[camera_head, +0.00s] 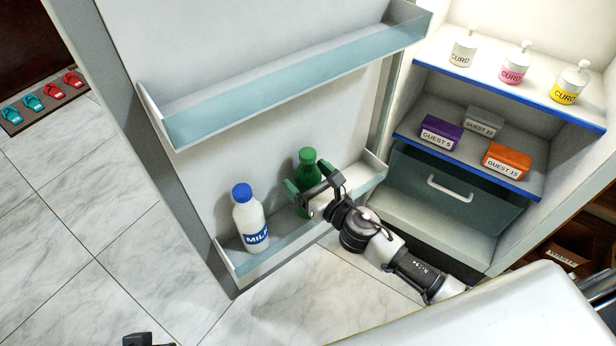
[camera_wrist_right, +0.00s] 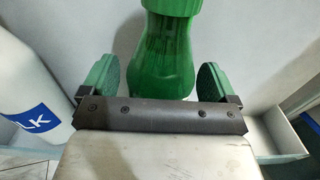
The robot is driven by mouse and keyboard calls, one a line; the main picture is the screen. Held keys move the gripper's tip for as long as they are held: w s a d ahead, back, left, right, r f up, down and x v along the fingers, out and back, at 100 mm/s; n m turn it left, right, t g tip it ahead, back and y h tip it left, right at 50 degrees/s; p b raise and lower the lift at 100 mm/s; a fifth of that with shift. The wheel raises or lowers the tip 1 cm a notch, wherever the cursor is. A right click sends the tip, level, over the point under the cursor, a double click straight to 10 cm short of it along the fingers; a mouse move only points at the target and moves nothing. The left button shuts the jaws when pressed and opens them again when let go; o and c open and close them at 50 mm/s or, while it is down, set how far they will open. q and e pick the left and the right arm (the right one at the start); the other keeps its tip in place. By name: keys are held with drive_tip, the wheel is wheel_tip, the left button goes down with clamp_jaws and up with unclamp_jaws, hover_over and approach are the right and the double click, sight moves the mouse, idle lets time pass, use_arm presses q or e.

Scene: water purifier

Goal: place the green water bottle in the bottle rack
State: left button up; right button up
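My right gripper (camera_head: 314,191) is at the bottle, with one finger on each side. In the right wrist view the bottle (camera_wrist_right: 168,50) stands between the two green finger pads (camera_wrist_right: 153,82), with a visible gap on both sides, so the gripper is open. A small dark part at the bottom edge of the head view seems to be my left gripper (camera_head: 146,340); its fingers cannot be made out.
A milk bottle (camera_head: 247,219) with a blue cap stands left of the green bottle in the same rack. An empty upper door rack (camera_head: 290,88) is above. Fridge shelves at right hold curd containers (camera_head: 513,66) and boxes (camera_head: 507,158).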

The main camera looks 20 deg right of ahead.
drive_tip(key=shift+r, duration=0.1)
drive_tip(key=shift+s+d, duration=0.1)
drive_tip(key=shift+s, duration=0.15)
drive_tip(key=s+d+m+g+h+b, duration=0.1)
drive_tip(key=s+d+m+h, duration=0.4)
drive_tip(key=m, duration=0.5)
drive_tip(key=s+d+m+h+b, duration=0.1)
drive_tip(key=s+d+m+h, duration=0.15)
drive_tip(key=s+m, duration=0.6)
use_arm(q)
drive_tip(key=w+t, duration=0.1)
drive_tip(key=w+d+r+t, duration=0.1)
drive_tip(key=w, duration=0.1)
drive_tip(key=w+t, duration=0.1)
drive_tip(key=w, duration=0.1)
drive_tip(key=shift+w+d+r+t+h, duration=0.2)
drive_tip(key=shift+d+r+t+h, duration=0.05)
drive_tip(key=shift+d+t+h, duration=0.15)
use_arm(e)
drive_tip(key=s+a+f+m+g+y, duration=0.2)
drive_tip(key=s+m+g, duration=0.4)
drive_tip(key=m, duration=1.3)
drive_tip(key=shift+s+a+f+g+y, duration=0.2)
drive_tip(key=shift+a+f+g+y, duration=0.25)
drive_tip(key=shift+a+g, duration=0.6)
drive_tip(key=shift+f, duration=0.1)
